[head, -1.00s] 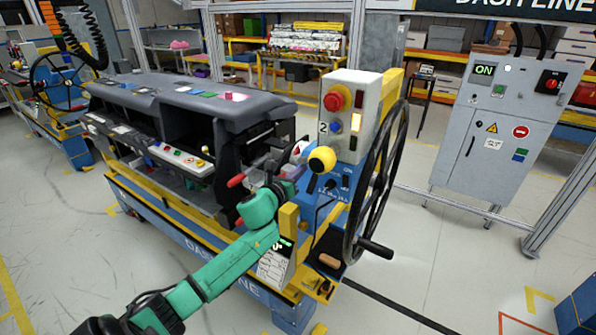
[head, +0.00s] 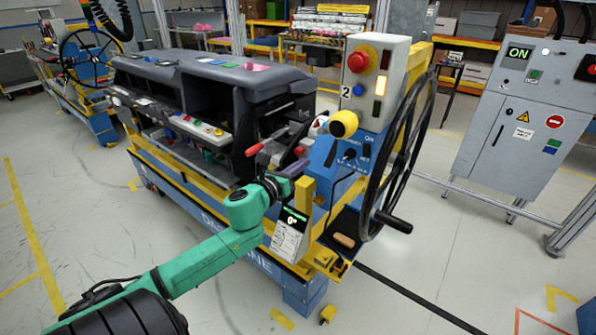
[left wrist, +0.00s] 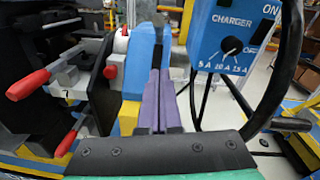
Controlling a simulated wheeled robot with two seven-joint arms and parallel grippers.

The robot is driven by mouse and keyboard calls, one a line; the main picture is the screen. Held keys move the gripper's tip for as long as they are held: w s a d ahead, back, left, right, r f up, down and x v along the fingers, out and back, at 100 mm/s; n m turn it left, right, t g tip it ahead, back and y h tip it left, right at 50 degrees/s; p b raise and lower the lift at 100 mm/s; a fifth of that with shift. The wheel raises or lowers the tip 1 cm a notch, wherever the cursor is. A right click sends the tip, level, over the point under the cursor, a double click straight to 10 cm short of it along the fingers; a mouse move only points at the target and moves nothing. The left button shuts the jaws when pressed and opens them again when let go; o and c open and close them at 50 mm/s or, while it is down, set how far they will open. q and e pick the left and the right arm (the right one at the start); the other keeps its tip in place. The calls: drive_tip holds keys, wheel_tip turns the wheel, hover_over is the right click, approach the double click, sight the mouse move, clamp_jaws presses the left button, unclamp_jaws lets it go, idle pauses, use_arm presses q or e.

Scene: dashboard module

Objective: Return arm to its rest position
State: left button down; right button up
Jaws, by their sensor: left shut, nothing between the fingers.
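My left arm (head: 215,248), green with dark joints, reaches from the lower left to the near right corner of the dashboard station. My left gripper (head: 297,168) is by the blue end plate, beside the red-tipped levers and below the control box. In the left wrist view the two purple fingers of my left gripper (left wrist: 162,105) lie together, with nothing between them. They point away along a blue upright. Whether they touch it, I cannot tell. My right gripper is not in view.
A red-handled lever (left wrist: 28,85) is left of the fingers; the blue charger panel (left wrist: 232,45) is to the right. The control box (head: 373,85), yellow knob (head: 343,123) and black handwheel (head: 398,155) stand close by. The dashboard (head: 215,68) lies behind. Floor (head: 75,215) at left is open.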

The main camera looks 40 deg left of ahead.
use_arm(q)
drive_tip(key=shift+s+d+r, duration=0.25)
drive_tip(key=shift+s+d, duration=0.05)
drive_tip(key=shift+s, duration=0.4)
drive_tip(key=shift+a+f, duration=0.1)
drive_tip(key=shift+a, duration=0.05)
